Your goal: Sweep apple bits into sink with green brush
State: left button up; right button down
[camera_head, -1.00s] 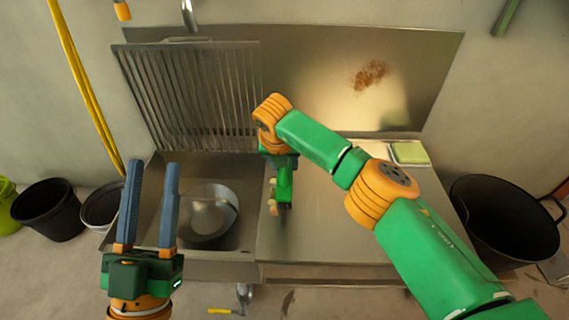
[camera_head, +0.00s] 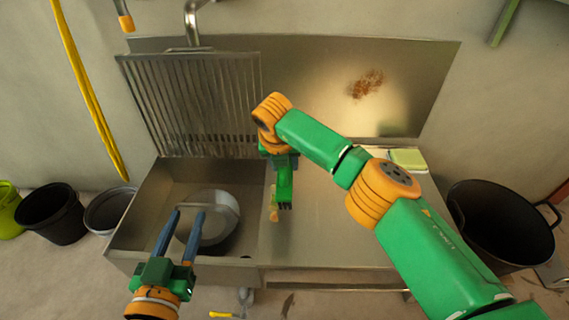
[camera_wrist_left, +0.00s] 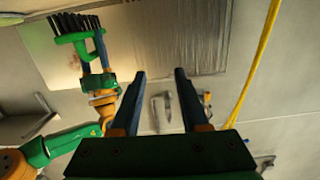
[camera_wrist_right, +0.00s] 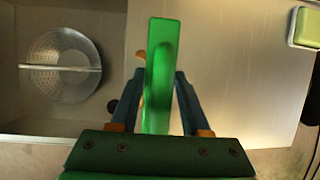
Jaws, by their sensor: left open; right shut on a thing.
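My right gripper (camera_wrist_right: 161,78) is shut on the green brush (camera_wrist_right: 160,50), over the counter just right of the sink's edge. The brush also shows in the head view (camera_head: 284,185), and its dark bristles show in the left wrist view (camera_wrist_left: 78,27). Tan apple bits (camera_head: 274,214) lie on the counter close to the brush's left side; one is partly hidden behind the brush in the right wrist view (camera_wrist_right: 140,78). The sink (camera_head: 150,205) is left of them. My left gripper (camera_head: 187,213) is open and empty, over the sink's front part.
A round metal colander (camera_head: 222,205) stands in the sink. A ribbed metal rack (camera_head: 190,100) leans behind it, below the faucet (camera_head: 192,25). Black buckets stand on the floor at both sides.

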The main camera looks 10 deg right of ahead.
jog(key=shift+r+p, duration=0.6)
jog(key=shift+r, duration=0.2)
pick_arm(q)
jog(key=s+a+f+g+y, duration=0.1)
jog(key=s+f+g, duration=0.2)
jog(key=f+g, duration=0.2)
jog(key=shift+s+a+f+y, duration=0.15)
jog(key=shift+a+f+y, duration=0.2)
jog(key=shift+f, duration=1.5)
pick_arm(e)
jog(key=shift+r, duration=0.1)
